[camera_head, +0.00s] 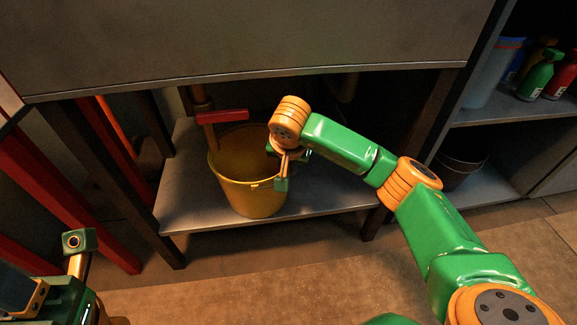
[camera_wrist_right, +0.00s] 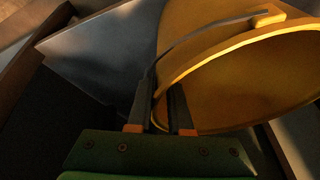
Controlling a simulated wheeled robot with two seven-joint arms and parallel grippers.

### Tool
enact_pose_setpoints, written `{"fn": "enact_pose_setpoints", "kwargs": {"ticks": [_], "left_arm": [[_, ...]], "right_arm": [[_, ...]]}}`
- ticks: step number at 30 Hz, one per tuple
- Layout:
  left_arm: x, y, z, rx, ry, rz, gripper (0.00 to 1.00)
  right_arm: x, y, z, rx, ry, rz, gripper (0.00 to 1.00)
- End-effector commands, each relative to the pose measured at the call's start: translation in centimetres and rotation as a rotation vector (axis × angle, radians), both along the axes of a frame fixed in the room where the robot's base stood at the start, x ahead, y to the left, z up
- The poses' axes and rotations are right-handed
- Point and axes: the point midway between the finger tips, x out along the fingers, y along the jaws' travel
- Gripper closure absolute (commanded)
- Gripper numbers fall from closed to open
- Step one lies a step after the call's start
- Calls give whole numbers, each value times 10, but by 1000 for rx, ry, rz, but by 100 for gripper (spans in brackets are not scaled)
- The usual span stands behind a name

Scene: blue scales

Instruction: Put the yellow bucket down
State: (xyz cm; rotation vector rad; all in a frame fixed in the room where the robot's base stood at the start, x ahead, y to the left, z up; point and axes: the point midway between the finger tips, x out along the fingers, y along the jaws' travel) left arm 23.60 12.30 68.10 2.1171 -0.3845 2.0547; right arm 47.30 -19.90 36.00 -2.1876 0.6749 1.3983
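The yellow bucket (camera_head: 246,190) appears upright at the lower shelf (camera_head: 185,205) under the counter, its base near the shelf's front edge. I cannot tell whether the base touches the shelf. My right gripper (camera_head: 283,178) is at the right side of the bucket's rim. In the right wrist view, the two fingers of this gripper (camera_wrist_right: 161,95) stand close together on either side of the bucket's rim (camera_wrist_right: 215,62), and the grey handle runs down to them. My left gripper (camera_head: 77,243) is at the lower left, away from the bucket, only partly visible.
A red-handled thing (camera_head: 222,116) stands behind the bucket. Red bars (camera_head: 70,200) and a dark table leg (camera_head: 130,185) are on the left. The shelf right of the bucket is clear.

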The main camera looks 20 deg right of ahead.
Motion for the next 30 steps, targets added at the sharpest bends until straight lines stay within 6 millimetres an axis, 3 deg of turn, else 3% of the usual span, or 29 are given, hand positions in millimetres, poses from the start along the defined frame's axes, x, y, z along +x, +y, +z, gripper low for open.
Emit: {"fn": "enact_pose_setpoints", "kwargs": {"ticks": [11, 18, 24, 28, 30], "left_arm": [[-1, 0, 5, 0, -3, 0, 68], [11, -3, 13, 29, 141, 13, 68], [17, -8, 16, 60, 228, 23, 68], [18, -9, 15, 68, 249, 27, 68], [18, -9, 14, 69, 251, 27, 68]], "right_arm": [[-1, 0, 7, 0, 0, 0, 68], [-22, 10, 70, -2, -4, 2, 68], [-39, 17, 107, -1, -2, 0, 68], [-46, 26, 109, 25, 15, 9, 68], [-62, 53, 92, 128, 79, 40, 68]]}}
